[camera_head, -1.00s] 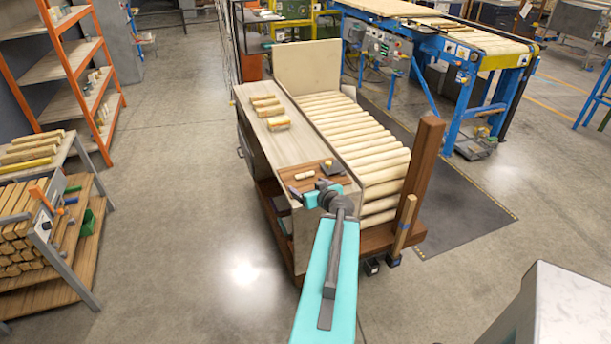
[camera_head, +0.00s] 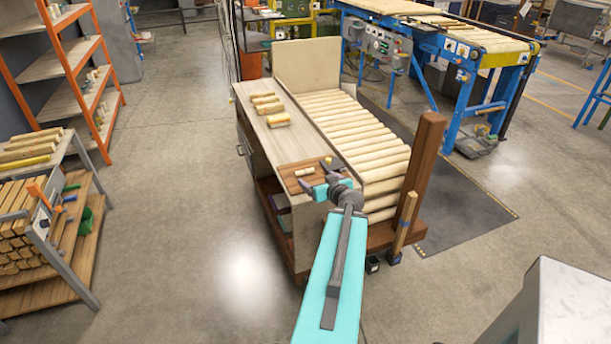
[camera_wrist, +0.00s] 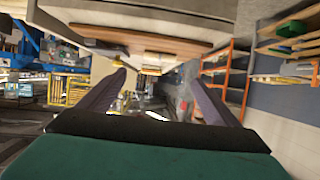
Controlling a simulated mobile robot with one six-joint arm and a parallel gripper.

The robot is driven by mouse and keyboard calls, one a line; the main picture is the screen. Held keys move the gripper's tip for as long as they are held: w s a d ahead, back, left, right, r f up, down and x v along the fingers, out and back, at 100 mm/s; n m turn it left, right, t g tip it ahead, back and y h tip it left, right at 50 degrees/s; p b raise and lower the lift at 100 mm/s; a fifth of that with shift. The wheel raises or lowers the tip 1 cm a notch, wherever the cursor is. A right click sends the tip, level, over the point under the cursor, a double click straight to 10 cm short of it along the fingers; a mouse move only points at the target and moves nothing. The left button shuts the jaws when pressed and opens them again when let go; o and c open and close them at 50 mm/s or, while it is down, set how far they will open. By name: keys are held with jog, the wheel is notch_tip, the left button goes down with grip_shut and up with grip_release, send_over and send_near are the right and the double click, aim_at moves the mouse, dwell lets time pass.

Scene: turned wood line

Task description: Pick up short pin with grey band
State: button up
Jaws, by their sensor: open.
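A small pale pin (camera_head: 305,172) lies on a brown board (camera_head: 285,181) at the near end of the workbench. A second small, yellowish piece (camera_head: 328,161) is close to my gripper at the board's right side. A grey band cannot be made out on either. My gripper (camera_head: 316,177) is at the board's right part, just right of the pale pin, and looks empty. The wrist view shows its two dark fingers (camera_wrist: 158,95) spread wide with nothing clear between them. The wrist and fingers hide part of the board in the head view.
Several wooden pieces (camera_head: 268,104) lie farther back on the bench top (camera_head: 258,128). A rack of pale rollers or rods (camera_head: 365,140) and a tall brown post (camera_head: 421,180) stand to the right. Open floor (camera_head: 180,200) is on the left.

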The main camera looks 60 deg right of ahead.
aim_at(305, 171)
jog(key=shift+b+x, duration=1)
jog(key=shift+b, duration=0.55)
jog(key=shift+w+f, duration=0.1)
jog(key=shift+w, duration=0.05)
jog(key=shift+p+x, duration=0.95)
jog(key=shift+x, duration=1.5)
jog(key=shift+w+d+f, duration=0.1)
jog(key=shift+w+d, duration=0.05)
jog(key=shift+d, duration=0.05)
jog(key=shift+p+x, duration=1.45)
jog(key=shift+x, duration=0.7)
jog(key=shift+w+d+f, duration=0.2)
jog(key=shift+d+f, duration=0.1)
